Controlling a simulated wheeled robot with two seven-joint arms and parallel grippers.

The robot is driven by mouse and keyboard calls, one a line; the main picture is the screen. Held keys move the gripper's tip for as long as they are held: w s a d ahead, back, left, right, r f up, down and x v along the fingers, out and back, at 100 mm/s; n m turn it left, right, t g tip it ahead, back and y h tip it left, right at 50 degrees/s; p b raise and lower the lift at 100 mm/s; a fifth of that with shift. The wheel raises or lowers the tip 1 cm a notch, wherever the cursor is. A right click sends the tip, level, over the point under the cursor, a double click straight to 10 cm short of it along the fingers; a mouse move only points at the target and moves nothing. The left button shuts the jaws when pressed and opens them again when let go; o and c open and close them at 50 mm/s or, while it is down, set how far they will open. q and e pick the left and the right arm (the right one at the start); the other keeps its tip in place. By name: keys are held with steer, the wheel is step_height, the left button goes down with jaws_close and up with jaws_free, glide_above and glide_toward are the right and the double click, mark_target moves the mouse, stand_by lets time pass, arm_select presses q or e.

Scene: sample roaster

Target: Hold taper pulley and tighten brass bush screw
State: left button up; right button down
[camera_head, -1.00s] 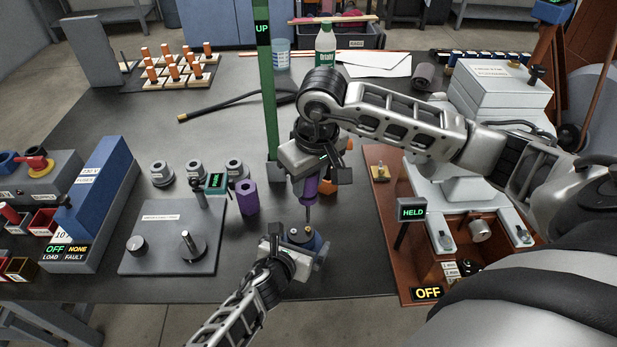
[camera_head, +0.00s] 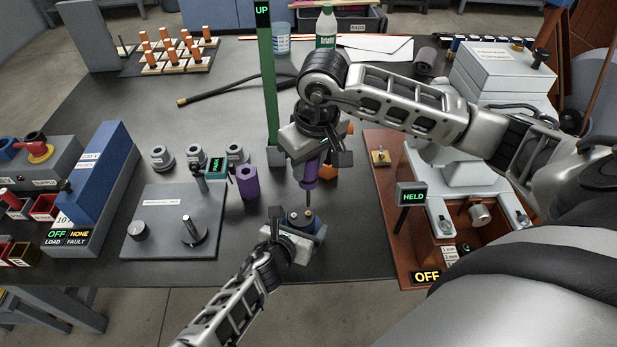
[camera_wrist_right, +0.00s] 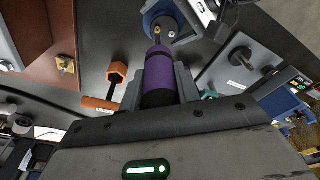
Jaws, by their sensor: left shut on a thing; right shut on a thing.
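The taper pulley (camera_head: 303,217) is a blue-grey round piece with a brass bush (camera_wrist_right: 157,31) at its middle. It is near the front edge of the table. My left gripper (camera_head: 297,236) is shut on it from the front left. My right gripper (camera_head: 315,166) is shut on a screwdriver with a purple handle (camera_head: 311,173), held upright above the pulley. The driver's shaft points down at the brass bush. In the right wrist view the purple handle (camera_wrist_right: 158,72) sits between the fingers, and its tip is hard to see. I cannot tell whether it touches the screw.
A green post marked UP (camera_head: 269,90) rises behind. A HELD sign (camera_head: 411,195) stands at the right by a brown-based machine. An orange-handled tool (camera_wrist_right: 117,72) lies near the driver.

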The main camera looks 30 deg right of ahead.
steer(key=shift+f, duration=1.3)
